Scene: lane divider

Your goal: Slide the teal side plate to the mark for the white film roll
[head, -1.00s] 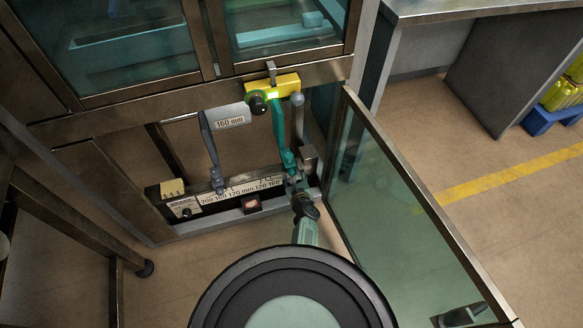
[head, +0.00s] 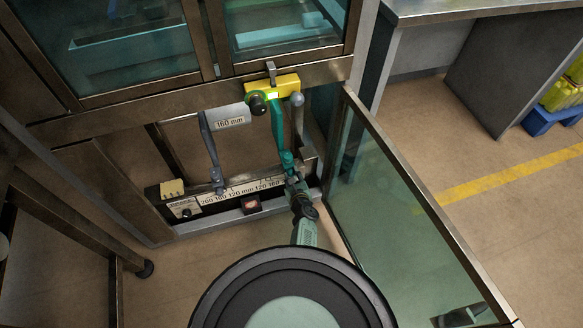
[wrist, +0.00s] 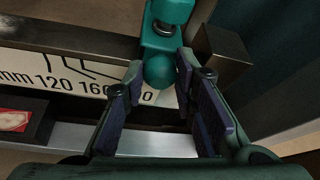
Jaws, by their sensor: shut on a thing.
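The teal side plate (head: 281,128) stands at the right of the rail, just right of the white film roll (head: 231,117), which is labelled 160 mm. My gripper (head: 294,181) is at the plate's lower end. In the wrist view the plate's rounded teal knob (wrist: 160,72) sits between the fingers of my gripper (wrist: 158,88), which is shut on it. The scale strip (head: 240,192) below reads 200, 160, 120 mm, 120, 160. In the wrist view the knob partly covers the scale (wrist: 62,82) just right of the right-hand 160; its exact alignment with that mark is unclear.
A grey side plate (head: 210,150) stands at the roll's left end. A yellow block (head: 272,86) is above the teal plate. A metal block (wrist: 222,55) closes the rail's right end. An open glass door (head: 400,200) stands right of my arm.

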